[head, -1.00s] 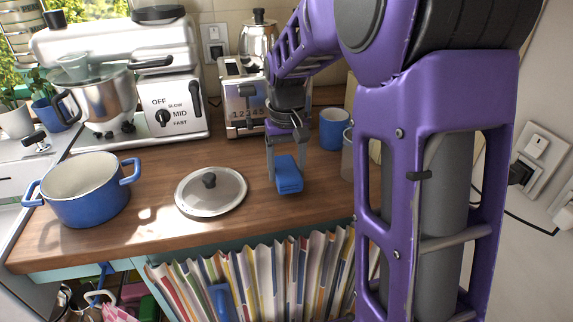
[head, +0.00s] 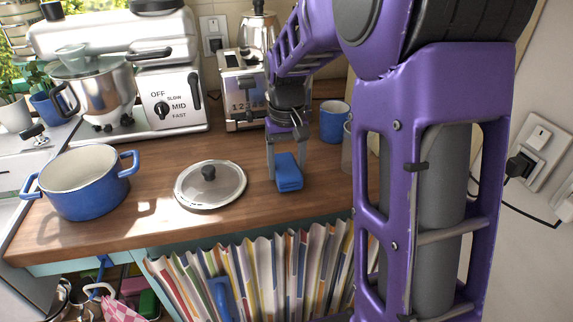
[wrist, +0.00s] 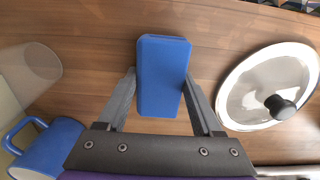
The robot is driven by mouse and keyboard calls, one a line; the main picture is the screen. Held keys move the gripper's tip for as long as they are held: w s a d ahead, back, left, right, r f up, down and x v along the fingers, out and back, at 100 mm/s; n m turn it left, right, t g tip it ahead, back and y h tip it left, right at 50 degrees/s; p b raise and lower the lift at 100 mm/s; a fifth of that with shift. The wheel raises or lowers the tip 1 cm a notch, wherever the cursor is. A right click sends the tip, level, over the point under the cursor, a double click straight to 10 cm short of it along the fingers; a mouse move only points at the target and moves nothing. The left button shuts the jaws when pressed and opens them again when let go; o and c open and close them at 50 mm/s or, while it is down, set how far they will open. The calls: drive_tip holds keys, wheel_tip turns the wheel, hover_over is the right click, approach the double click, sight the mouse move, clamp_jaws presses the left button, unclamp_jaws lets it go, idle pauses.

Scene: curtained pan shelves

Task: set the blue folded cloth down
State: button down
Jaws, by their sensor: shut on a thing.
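The blue folded cloth (head: 289,173) is a small blue block at the wooden counter, to the right of the pot lid. My gripper (head: 286,160) points down with its fingers on either side of the cloth and is shut on it. In the wrist view the cloth (wrist: 163,76) sits between the two grey fingertips (wrist: 160,88), its long side running away from the palm. I cannot tell whether the underside of the cloth touches the counter.
The counter (head: 150,222) has a glass pot lid (head: 210,186) and a blue pot (head: 85,182) on the left. A blue mug (head: 334,122) stands behind to the right. A toaster (head: 243,90) and a mixer (head: 170,105) stand at the back. A striped curtain (head: 265,275) hangs below the front edge.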

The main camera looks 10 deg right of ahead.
drive_tip(key=shift+f, duration=0.35)
unclamp_jaws()
wheel_tip(320, 180, up, 18)
drive_tip(key=p, duration=0.2)
drive_tip(key=shift+f+p, duration=0.2)
drive_tip(key=shift+p, duration=0.2)
idle(0.4)
clamp_jaws()
idle(0.3)
idle(0.9)
